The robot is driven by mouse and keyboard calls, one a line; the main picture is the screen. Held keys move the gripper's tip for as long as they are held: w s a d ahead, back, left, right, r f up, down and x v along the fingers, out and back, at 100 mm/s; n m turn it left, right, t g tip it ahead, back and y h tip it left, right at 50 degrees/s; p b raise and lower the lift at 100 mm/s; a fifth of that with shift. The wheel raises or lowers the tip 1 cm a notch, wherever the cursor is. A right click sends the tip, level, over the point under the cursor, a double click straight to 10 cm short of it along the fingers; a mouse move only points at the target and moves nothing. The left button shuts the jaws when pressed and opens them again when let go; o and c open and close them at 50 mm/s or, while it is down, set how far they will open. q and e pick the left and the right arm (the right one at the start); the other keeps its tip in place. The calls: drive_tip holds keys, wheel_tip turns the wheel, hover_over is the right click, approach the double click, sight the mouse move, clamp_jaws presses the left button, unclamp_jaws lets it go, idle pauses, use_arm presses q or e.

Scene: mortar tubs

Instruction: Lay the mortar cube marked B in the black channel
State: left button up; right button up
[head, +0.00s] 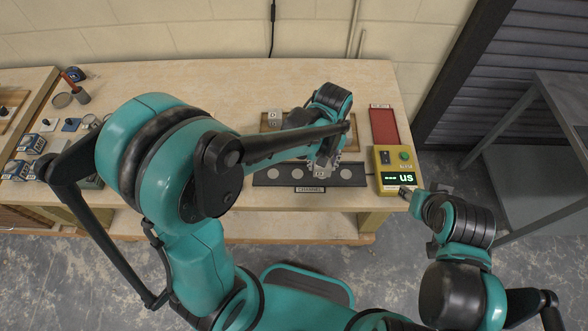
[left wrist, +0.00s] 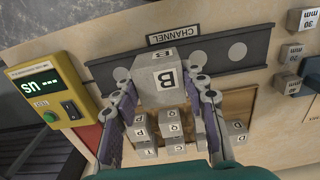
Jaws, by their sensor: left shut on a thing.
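The mortar cube marked B (left wrist: 160,82) is grey with dark letters and sits between the fingers of my left gripper (left wrist: 162,105). In the head view my left gripper (head: 322,160) is over the black channel (head: 284,175), with the cube (head: 320,172) at its fingertips. The channel also shows in the left wrist view (left wrist: 212,60), behind the cube, with round pale spots along it and a CHANNEL label. Whether the cube touches the channel cannot be told. My right gripper (head: 408,192) is off the bench's front right; its fingers are too small to read.
Several other lettered cubes (left wrist: 176,134) stand on a wooden tray beyond the channel. A yellow device (head: 397,168) with a green display stands at the channel's right, near a red mat (head: 384,126). Cubes marked in mm (left wrist: 292,84) and tools lie at the bench's left.

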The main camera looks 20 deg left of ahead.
use_arm(q)
drive_tip(key=a+f, duration=0.1)
drive_tip(key=a, duration=0.1)
drive_tip(key=w+a+f+b, duration=0.1)
drive_tip(key=a+f, duration=0.1)
drive_tip(key=a, duration=0.1)
drive_tip(key=a+f, duration=0.1)
drive_tip(key=a, duration=0.1)
drive_tip(key=shift+w+a+f+b, duration=0.2)
drive_tip(key=shift+a+f+b, duration=0.05)
drive_tip(key=shift+f+b, duration=0.05)
drive_tip(key=shift+a+f+b, duration=0.1)
drive_tip(key=shift+f+b, duration=0.65)
drive_tip(key=shift+f, duration=1.3)
drive_tip(key=shift+f, duration=0.2)
drive_tip(key=o, duration=1.4)
drive_tip(key=shift+c, duration=0.2)
drive_tip(key=shift+r, duration=0.1)
drive_tip(key=shift+r, duration=0.1)
